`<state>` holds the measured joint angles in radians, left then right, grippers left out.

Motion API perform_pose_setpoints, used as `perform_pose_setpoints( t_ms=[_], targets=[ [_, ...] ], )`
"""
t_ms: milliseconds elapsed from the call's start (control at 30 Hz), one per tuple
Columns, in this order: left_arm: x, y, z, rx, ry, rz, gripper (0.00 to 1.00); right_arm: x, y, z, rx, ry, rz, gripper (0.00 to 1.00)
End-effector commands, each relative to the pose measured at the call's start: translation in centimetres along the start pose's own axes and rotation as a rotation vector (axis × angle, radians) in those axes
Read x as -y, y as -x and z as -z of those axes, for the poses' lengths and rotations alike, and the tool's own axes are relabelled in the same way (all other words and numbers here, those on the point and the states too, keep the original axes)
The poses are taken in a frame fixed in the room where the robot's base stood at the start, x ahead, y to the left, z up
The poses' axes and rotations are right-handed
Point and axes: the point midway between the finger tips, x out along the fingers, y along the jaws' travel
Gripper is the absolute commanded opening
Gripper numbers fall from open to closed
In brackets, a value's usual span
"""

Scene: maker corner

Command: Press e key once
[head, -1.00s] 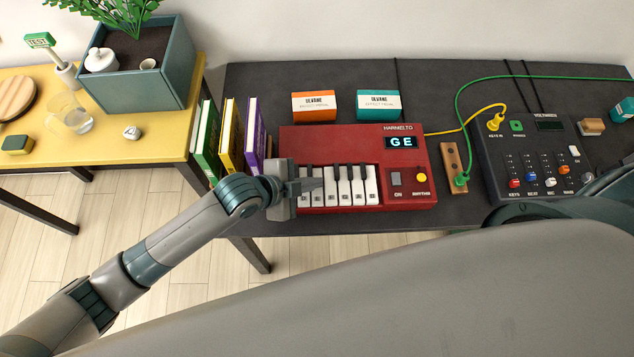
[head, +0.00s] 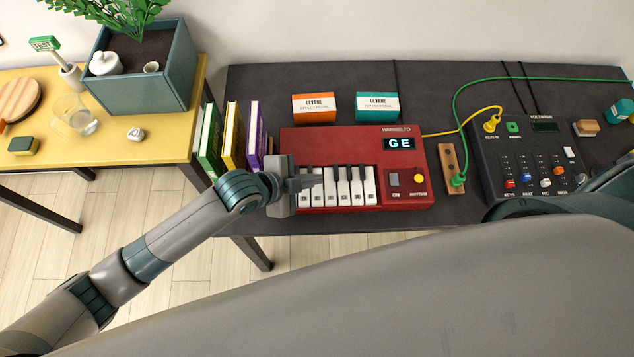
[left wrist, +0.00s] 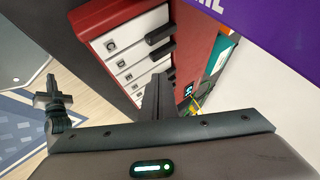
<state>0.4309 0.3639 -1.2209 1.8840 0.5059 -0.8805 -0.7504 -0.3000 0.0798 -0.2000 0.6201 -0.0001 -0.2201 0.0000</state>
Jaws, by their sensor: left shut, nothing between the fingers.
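The red keyboard (head: 350,142) lies on the dark table and its display (head: 400,144) reads "GE". Its white keys (head: 344,199) carry small letters, too small in the head view to read with certainty. My left gripper (head: 317,180) is shut and empty, its fingertips over the left part of the keys. The gripper covers part of the leftmost keys. In the left wrist view, the shut fingers (left wrist: 157,98) point at the white keys (left wrist: 134,62); whether they touch a key I cannot tell.
Green, yellow and purple books (head: 254,135) stand left of the keyboard. Orange (head: 314,107) and teal (head: 377,106) boxes stand behind it. A mixer (head: 530,160) with green and yellow cables is at the right. A planter (head: 150,80) stands on the yellow table.

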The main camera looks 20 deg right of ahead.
Motion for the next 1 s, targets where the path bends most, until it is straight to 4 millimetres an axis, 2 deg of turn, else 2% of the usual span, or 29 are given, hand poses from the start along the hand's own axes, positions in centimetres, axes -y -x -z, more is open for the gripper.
perform_pose_setpoints(
  t_ms=[100,500,1000],
  targets=[
    [0.7,1.0,0.7,0.000,0.000,0.001,0.00,0.0,1.4,0.1,0.000,0.000,0.000,0.00],
    [2.2,3.1,2.2,0.000,-0.001,0.000,0.00,-0.1,4.2,0.4,0.000,0.000,0.000,0.00],
    [2.3,3.1,2.3,0.000,-0.001,0.000,0.00,-0.1,4.3,0.4,0.000,0.000,0.000,0.00]
  ],
)
